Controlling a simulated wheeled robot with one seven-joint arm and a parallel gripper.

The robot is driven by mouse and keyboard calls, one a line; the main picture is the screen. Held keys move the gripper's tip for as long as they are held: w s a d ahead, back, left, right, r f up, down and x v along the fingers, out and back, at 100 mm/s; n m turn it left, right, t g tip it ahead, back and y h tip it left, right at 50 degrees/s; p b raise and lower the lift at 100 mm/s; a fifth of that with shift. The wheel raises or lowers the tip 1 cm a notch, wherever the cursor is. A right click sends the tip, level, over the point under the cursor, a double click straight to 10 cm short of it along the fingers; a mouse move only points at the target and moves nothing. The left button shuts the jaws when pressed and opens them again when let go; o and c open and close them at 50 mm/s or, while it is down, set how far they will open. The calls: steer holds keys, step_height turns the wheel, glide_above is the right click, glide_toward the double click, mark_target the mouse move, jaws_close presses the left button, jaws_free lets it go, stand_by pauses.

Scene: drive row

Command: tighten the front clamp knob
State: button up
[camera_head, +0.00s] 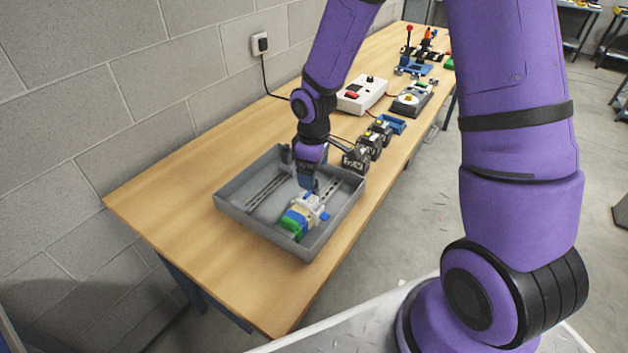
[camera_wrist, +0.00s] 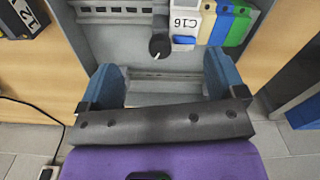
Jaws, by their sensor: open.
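A round black knob (camera_wrist: 159,46) with a white pointer line shows in the wrist view, inside the grey tray (camera_wrist: 135,59). It lies just beyond the gap between my fingers, apart from them. My gripper (camera_wrist: 164,80) is open, its two blue fingers spread with nothing between them. In the head view my gripper (camera_head: 308,182) points down into the tray (camera_head: 262,232), beside a row of white, green and blue blocks (camera_head: 300,216). I cannot make out the black knob in the head view. I cannot tell which clamp it belongs to.
Several black labelled blocks (camera_head: 355,158) and a white control box (camera_head: 361,95) stand farther along the wooden bench (camera_head: 160,190). Its near left end is clear.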

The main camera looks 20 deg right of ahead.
steer(key=shift+n, duration=0.6)
steer(key=shift+f, duration=0.15)
steer(key=shift+f, duration=1.4)
steer(key=shift+c, duration=0.4)
steer(key=c, duration=1.4)
steer(key=shift+o, duration=0.2)
